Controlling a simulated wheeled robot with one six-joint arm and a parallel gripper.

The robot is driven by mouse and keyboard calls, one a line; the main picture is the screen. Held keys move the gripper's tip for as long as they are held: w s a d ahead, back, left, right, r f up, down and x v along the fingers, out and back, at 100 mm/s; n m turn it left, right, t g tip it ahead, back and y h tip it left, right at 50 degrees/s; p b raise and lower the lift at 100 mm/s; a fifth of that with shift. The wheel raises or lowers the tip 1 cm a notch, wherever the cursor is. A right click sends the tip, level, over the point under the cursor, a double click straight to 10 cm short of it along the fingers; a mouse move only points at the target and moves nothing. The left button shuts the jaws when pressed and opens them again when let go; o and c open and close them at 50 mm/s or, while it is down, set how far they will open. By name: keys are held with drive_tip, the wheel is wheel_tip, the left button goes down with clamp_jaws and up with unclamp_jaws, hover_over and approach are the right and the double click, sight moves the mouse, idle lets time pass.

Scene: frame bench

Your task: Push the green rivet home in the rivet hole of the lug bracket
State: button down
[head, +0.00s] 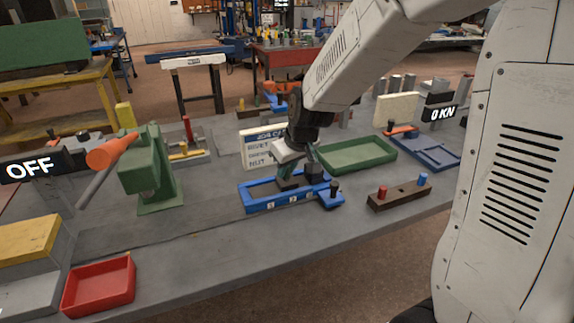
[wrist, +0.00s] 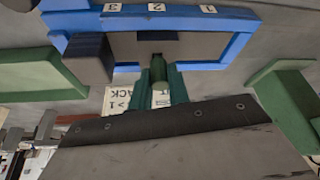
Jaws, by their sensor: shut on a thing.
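My gripper (wrist: 160,80) is shut on the green rivet (wrist: 158,68), which shows as a short green cylinder between its teal fingers. In the wrist view the rivet's far end is at a small dark spot by a grey piece (wrist: 190,46) inside the blue tray; the piece seems to be the lug bracket. I cannot tell how deep the rivet sits, and the hole itself is hidden. In the head view my gripper (head: 288,170) is low over the blue tray (head: 262,207), marked 1, 2 and 3, and hides the rivet.
A dark grey block (wrist: 88,58) stands at one end of the blue tray. A brown rack (head: 385,202) with red and blue pegs is at the right, and a green tray (head: 347,167) lies behind. A green press (head: 150,175) stands at the left.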

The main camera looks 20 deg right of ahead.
drive_tip(key=shift+f, duration=0.4)
drive_tip(key=c, duration=1.3)
unclamp_jaws()
drive_tip(key=shift+o, duration=0.2)
drive_tip(key=v, duration=0.7)
drive_tip(key=shift+s+r, duration=0.2)
drive_tip(key=shift+r, duration=0.1)
drive_tip(key=s+d+r+m+g, duration=0.1)
drive_tip(key=s+r, duration=0.2)
drive_tip(key=s, duration=1)
drive_tip(key=s+d+r+m+g+h, duration=0.1)
drive_tip(key=s+r+m, duration=0.1)
drive_tip(key=s, duration=1.2)
drive_tip(key=shift+r+g, duration=0.4)
drive_tip(key=shift+r, duration=0.2)
